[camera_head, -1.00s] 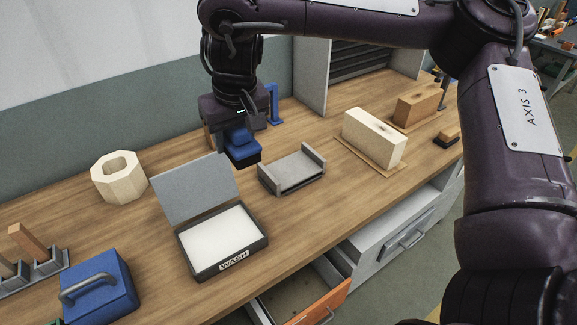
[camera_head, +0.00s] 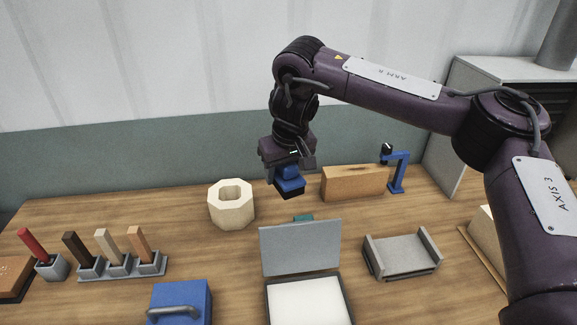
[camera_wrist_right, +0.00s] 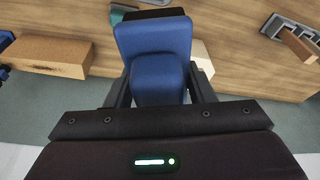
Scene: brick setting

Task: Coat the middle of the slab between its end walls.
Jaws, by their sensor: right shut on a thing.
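My right gripper (camera_head: 288,178) is shut on a blue block-shaped tool (camera_head: 290,187) with a dark underside. It holds the tool above the bench behind the open box, left of the slab and apart from it. The tool fills the middle of the wrist view (camera_wrist_right: 155,45). My left gripper is not in view.
An open box (camera_head: 308,300) with a white pad has its grey lid (camera_head: 300,248) raised. An octagonal cream block (camera_head: 232,205), a wooden block (camera_head: 352,184) and a blue stand (camera_head: 398,172) are near. A blue handled case (camera_head: 180,302) and a tool rack (camera_head: 122,266) stand left.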

